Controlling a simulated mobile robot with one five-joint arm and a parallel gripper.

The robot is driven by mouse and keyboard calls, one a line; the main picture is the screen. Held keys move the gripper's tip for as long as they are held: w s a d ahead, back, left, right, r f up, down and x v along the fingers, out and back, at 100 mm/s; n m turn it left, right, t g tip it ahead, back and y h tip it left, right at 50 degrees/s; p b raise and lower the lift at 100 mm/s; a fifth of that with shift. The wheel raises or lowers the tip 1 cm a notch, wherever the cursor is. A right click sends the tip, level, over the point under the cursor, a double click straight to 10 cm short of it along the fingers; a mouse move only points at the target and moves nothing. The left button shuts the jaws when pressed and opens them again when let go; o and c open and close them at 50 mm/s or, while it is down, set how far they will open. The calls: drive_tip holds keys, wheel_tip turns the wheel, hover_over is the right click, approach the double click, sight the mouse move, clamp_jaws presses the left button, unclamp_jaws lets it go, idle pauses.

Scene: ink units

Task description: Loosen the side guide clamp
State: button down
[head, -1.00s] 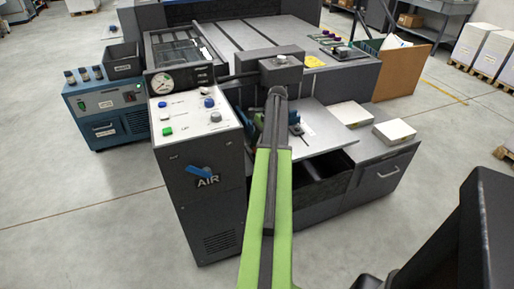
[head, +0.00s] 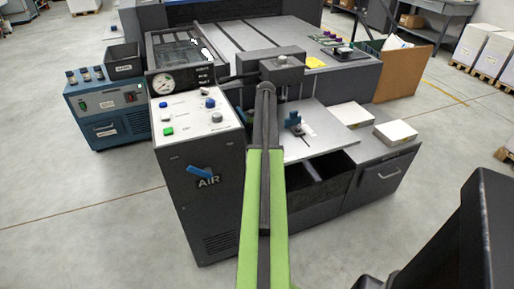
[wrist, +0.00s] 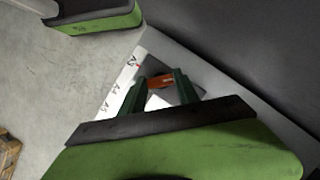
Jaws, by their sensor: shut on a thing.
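In the wrist view, my gripper (wrist: 160,88) has its two dark green fingers on either side of a small orange-red piece (wrist: 160,81), which looks like the side guide clamp's handle. It is shut on that piece, above a grey plate beside a white strip (wrist: 122,84) marked with paper sizes. In the head view my own arm hides the gripper and the orange piece.
The control cabinet (head: 203,175) with a gauge, buttons and a blue AIR lever (head: 199,173) stands close left of my arm. A dark block (head: 283,68) on the machine is just behind it. Two white boxes (head: 395,132) (head: 351,114) lie to the right.

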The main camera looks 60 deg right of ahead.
idle(0.4)
drive_tip(key=c, duration=0.9)
unclamp_jaws()
drive_tip(key=shift+r, duration=0.1)
drive_tip(key=p+v, duration=1.6)
drive_tip(key=v, duration=0.1)
drive_tip(key=shift+r, duration=0.1)
